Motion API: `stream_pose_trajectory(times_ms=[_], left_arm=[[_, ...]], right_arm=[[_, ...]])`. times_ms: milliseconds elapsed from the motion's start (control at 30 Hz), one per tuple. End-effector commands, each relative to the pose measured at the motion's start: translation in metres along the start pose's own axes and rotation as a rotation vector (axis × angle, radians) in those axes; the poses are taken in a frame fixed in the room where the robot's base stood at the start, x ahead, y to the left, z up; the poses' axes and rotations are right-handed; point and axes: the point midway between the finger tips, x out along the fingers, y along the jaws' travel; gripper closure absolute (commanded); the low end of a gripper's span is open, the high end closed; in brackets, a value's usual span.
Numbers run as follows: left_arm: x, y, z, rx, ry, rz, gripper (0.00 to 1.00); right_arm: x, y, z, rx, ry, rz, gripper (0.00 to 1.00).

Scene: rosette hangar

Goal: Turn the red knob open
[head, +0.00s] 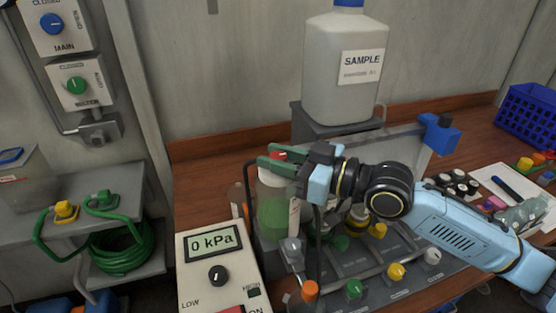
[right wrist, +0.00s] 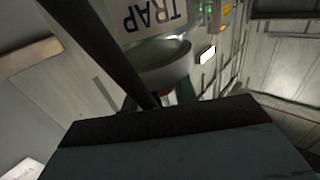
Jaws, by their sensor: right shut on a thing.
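The red knob (head: 281,155) shows as a small red patch on top of a clear jar (head: 272,215) with green contents. My right gripper (head: 270,158) reaches in from the right, and its green fingers are shut around the knob, hiding most of it. Its turned position cannot be read. In the right wrist view, a jar labelled TRAP (right wrist: 155,22) shows upside down, with dark green fingertips (right wrist: 158,98) partly hidden below it. My left gripper is not in view.
A gauge box (head: 215,265) reading 0 kPa stands left of the jar. A grey rack with coloured knobs (head: 396,271) lies below my right arm. A large SAMPLE bottle (head: 345,70) stands behind. A blue basket (head: 528,118) is at the far right.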

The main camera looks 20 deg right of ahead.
Motion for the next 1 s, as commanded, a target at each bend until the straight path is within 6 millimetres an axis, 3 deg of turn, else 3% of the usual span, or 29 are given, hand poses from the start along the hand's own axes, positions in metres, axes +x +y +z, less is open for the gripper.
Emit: stream_pose_trajectory(times_ms=[100, 133, 267, 667, 1000], left_arm=[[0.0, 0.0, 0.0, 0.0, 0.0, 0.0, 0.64], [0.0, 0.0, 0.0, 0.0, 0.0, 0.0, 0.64], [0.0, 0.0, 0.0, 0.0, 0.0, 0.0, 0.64], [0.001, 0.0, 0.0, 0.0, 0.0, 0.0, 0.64], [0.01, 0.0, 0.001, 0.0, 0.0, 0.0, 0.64]], right_arm=[[0.0, 0.0, -0.001, 0.0, 0.0, 0.0, 0.94], [0.0, 0.0, -0.001, 0.0, 0.0, 0.0, 0.69], [0.0, 0.0, 0.0, 0.0, 0.0, 0.001, 0.52], [-0.006, 0.001, 0.001, -0.001, -0.003, 0.002, 0.51], [-0.053, 0.0, 0.003, -0.003, -0.007, 0.001, 0.51]])
